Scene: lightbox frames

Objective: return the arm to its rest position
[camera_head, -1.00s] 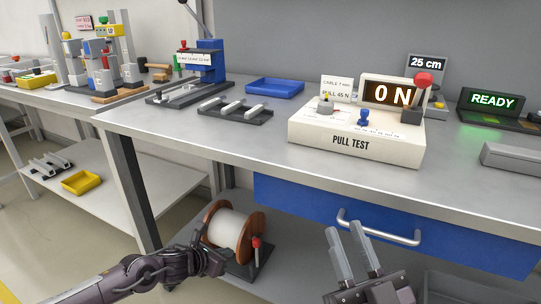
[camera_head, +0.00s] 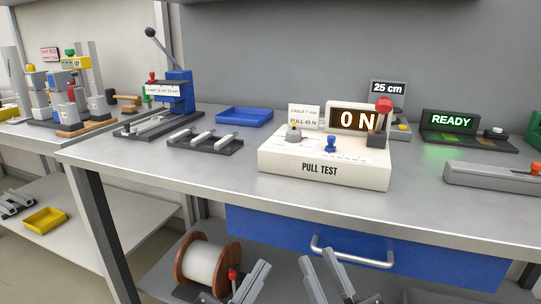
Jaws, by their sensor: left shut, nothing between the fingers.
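My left gripper (camera_head: 258,274) is at the bottom of the view, low in front of the bench, with its grey fingers closed and nothing held. It overlaps the right side of the cable spool's stand in the picture. My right gripper (camera_head: 318,262) is just to the right of it, below the blue drawer. Its two grey fingers point up with a gap between them, and nothing shows in the gap. The arms behind both grippers are mostly cut off by the lower edge.
The grey bench (camera_head: 210,190) spans the view, with the pull tester (camera_head: 320,170) on it. The blue drawer's handle (camera_head: 350,252) sticks out near my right gripper. A spool (camera_head: 208,262) stands on the lower shelf. A blue tray (camera_head: 244,118) lies behind.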

